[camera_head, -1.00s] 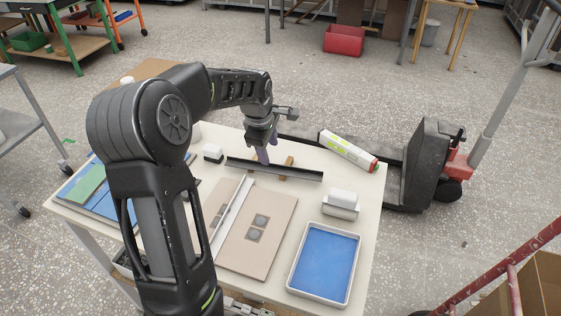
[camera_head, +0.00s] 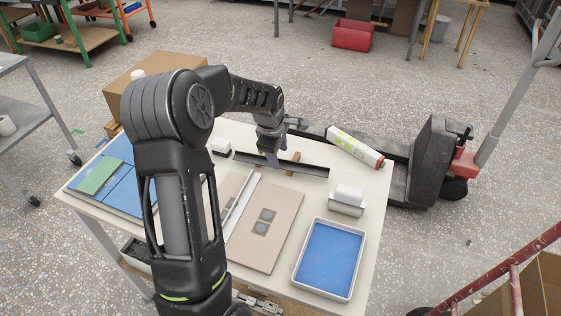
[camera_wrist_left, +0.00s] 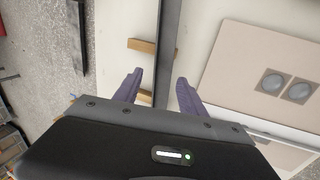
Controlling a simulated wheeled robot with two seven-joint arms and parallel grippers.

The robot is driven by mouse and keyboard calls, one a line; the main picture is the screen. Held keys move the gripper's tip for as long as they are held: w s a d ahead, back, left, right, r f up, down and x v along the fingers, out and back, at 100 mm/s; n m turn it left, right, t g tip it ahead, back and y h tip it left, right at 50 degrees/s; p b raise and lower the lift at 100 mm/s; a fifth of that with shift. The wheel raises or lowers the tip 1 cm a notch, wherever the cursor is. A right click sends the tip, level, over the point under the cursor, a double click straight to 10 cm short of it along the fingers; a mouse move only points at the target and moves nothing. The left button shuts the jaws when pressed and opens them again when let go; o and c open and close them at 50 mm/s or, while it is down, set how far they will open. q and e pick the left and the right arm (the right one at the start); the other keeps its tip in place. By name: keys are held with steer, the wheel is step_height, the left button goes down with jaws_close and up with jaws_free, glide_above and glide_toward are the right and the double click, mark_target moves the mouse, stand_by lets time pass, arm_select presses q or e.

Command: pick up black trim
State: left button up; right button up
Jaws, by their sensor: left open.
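The black trim (camera_head: 305,168) is a long thin dark bar lying across the back of the table, resting on small wooden blocks (camera_head: 293,157). My left gripper (camera_head: 272,160) is over the left half of the trim. In the left wrist view the gripper (camera_wrist_left: 157,85) has its two purple fingers apart, with the trim (camera_wrist_left: 167,50) running between them and no finger visibly touching it. Whether the fingertips reach down beside the bar is hard to tell. My right gripper is not in view.
The table (camera_head: 378,200) also holds a beige panel with two grey squares (camera_head: 278,213), a blue tray (camera_head: 297,272), a white block (camera_head: 347,197), a white tube (camera_head: 352,147) and blue sheets (camera_head: 117,200). A pallet truck (camera_head: 430,165) stands behind the table's right side.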

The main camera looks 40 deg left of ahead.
mark_target(281, 163)
arm_select(q)
steer(key=x, duration=0.3)
steer(key=shift+f+p, duration=0.1)
steer(key=shift+p, duration=0.2)
jaws_close()
stand_by(0.6)
